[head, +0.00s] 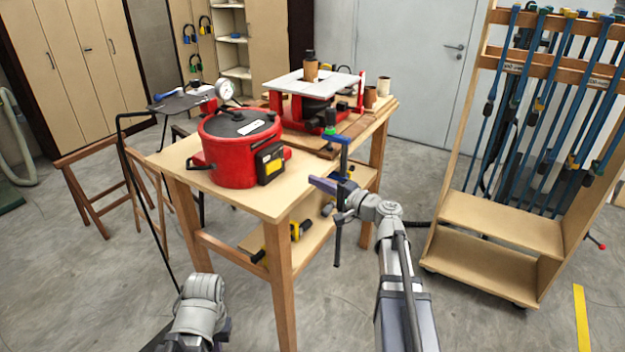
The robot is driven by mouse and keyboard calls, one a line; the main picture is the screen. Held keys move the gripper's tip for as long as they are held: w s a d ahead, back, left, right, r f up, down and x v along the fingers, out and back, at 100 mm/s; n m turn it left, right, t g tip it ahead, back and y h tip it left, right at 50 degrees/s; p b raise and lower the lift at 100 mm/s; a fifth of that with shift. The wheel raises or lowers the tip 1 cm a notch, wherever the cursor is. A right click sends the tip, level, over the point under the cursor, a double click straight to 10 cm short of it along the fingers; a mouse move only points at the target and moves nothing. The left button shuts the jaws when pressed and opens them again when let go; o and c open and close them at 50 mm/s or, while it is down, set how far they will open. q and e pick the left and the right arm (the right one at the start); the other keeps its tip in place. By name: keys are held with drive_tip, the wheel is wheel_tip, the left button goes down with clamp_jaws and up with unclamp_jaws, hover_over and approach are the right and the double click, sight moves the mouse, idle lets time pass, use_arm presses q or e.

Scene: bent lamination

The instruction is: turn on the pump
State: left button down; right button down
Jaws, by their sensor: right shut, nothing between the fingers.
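A red round machine with a black lid (238,150), which looks like the pump, stands on the wooden table. A black box with a yellow label (271,163) is on its front right side. A round white gauge (225,89) shows behind it. My right gripper (320,185) is shut and empty, just off the table's right edge and right of the red machine, apart from it. My left wrist is low at the bottom left, in front of the table; only a dark purple bit of the left gripper (223,329) shows, and its fingers are hidden.
A clamp with a green handle (331,135) is at the table's right edge, close to my right gripper. A red press with a white plate (315,82) stands behind. A yellow tool (296,231) lies on the lower shelf. A rack of blue clamps (515,215) stands right.

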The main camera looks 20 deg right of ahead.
sight(280, 164)
drive_tip(key=x, duration=1.1)
drive_tip(key=shift+w, duration=0.2)
